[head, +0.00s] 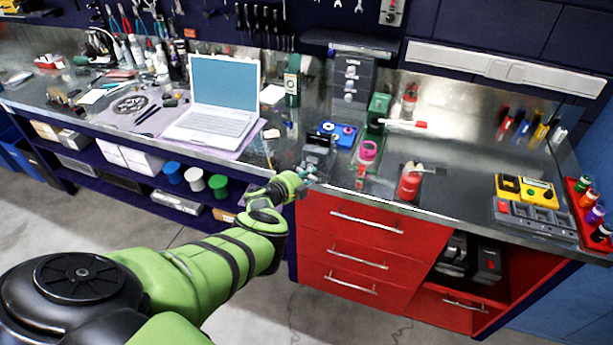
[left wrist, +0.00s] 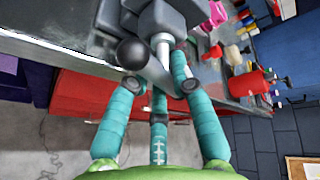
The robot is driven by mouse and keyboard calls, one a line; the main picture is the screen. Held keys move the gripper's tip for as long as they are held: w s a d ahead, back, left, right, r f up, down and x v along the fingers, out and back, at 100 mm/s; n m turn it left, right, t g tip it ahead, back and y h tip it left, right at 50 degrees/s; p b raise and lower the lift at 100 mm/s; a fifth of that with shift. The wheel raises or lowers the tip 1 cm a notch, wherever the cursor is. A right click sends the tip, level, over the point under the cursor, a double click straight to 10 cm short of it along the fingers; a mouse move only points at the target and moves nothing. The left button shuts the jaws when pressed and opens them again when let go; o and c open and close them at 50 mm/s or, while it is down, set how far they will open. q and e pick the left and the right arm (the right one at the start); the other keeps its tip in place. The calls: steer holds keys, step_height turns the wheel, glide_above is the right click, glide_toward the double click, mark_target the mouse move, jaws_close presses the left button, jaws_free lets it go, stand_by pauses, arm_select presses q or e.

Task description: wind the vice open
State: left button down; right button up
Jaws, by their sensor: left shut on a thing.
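The grey vice (head: 318,150) stands on the front edge of the metal bench, and it fills the top of the left wrist view (left wrist: 175,18). Its dark round handle knob (left wrist: 131,53) and a pale screw shaft (left wrist: 163,48) face my gripper. My left gripper (head: 303,177) is at the front of the vice. Its teal fingers (left wrist: 160,85) are shut on the vice handle, one on each side with others between. The exact contact is partly hidden. My right gripper is in neither view.
A red drawer cabinet (head: 315,240) lies directly below the vice. An open laptop (head: 220,100) is further left. The floor in front is clear.

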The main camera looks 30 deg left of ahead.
arm_select(q)
steer(key=shift+w+a+r, duration=0.15)
steer(key=shift+w+r, duration=0.1)
steer(key=shift+r, duration=0.2)
steer(key=c, duration=1.1)
jaws_free()
steer(key=shift+o, duration=0.2)
steer(key=shift+w+f, duration=0.15)
steer(key=shift+f, duration=0.05)
steer(key=shift+f, duration=0.1)
steer(key=shift+s, duration=0.8)
steer(key=v, duration=0.6)
steer(key=shift+s+r, duration=0.3)
steer(key=shift+a, duration=0.1)
